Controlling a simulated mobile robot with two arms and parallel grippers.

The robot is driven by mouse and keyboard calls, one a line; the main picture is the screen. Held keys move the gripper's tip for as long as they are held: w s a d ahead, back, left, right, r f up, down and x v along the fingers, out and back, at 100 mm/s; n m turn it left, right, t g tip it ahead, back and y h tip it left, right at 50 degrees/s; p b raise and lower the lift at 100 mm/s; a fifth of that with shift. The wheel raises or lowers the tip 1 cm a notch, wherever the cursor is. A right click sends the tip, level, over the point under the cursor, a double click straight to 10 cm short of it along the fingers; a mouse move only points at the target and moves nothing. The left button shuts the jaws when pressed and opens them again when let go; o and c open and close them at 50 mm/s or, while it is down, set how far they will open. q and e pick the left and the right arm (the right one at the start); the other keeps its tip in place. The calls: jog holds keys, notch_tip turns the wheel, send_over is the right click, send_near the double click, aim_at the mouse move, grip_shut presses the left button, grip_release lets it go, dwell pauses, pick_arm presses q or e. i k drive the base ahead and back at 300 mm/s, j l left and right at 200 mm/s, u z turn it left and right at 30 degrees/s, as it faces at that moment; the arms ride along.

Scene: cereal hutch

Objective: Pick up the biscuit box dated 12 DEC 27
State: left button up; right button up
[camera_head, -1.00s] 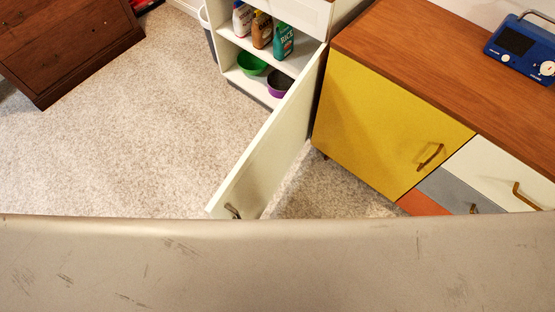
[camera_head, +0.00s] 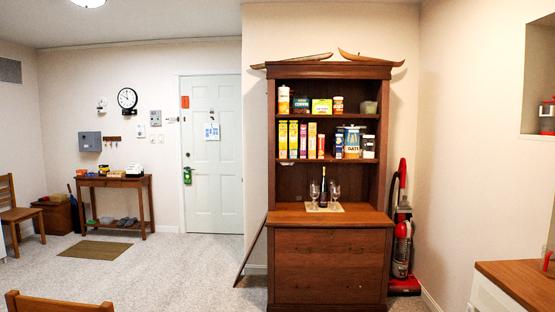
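A tall dark wooden hutch (camera_head: 331,262) stands against the wall, right of centre. On its lower open shelf several slim upright boxes (camera_head: 293,140) stand side by side at the left, with yellow, green and orange or pink faces. No printed date can be read at this size, so I cannot tell which is the biscuit box dated 12 DEC 27. Neither of my grippers is in view.
Cans and a blue oats container (camera_head: 352,143) stand right of the boxes. A bottle (camera_head: 323,187) and glasses stand on the hutch ledge. A red vacuum cleaner (camera_head: 402,245) is right of the hutch. Carpet (camera_head: 185,270) is clear at left; a chair back (camera_head: 60,304) is near.

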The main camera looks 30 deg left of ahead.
aim_at(338, 138)
jog(key=j+u, duration=0.1)
jog(key=u, duration=1.05)
jog(key=j+u, duration=0.15)
jog(key=u, duration=0.45)
jog(key=i+u, duration=0.1)
jog(key=u, duration=1.05)
jog(key=i+u, duration=0.1)
jog(key=u, duration=1.05)
jog(key=i+u, duration=0.1)
jog(key=u, duration=0.5)
jog(key=l+z, duration=0.1)
jog(key=l, duration=0.7)
jog(key=k+l+z, duration=0.1)
jog(key=l+z, duration=0.4)
jog(key=l, duration=0.15)
jog(key=l+z, duration=0.5)
jog(key=l, duration=0.2)
jog(key=i+l+z, duration=0.1)
jog(key=l+z, duration=0.35)
jog(key=l, duration=0.2)
jog(key=k+l+z, duration=0.1)
jog(key=l, duration=1.8)
jog(key=k+l+z, duration=0.1)
jog(key=l, duration=1.8)
jog(key=l+z, duration=0.15)
jog(key=l, duration=0.8)
jog(key=i+l+z, duration=0.15)
jog(key=l, duration=0.8)
jog(key=k, duration=0.05)
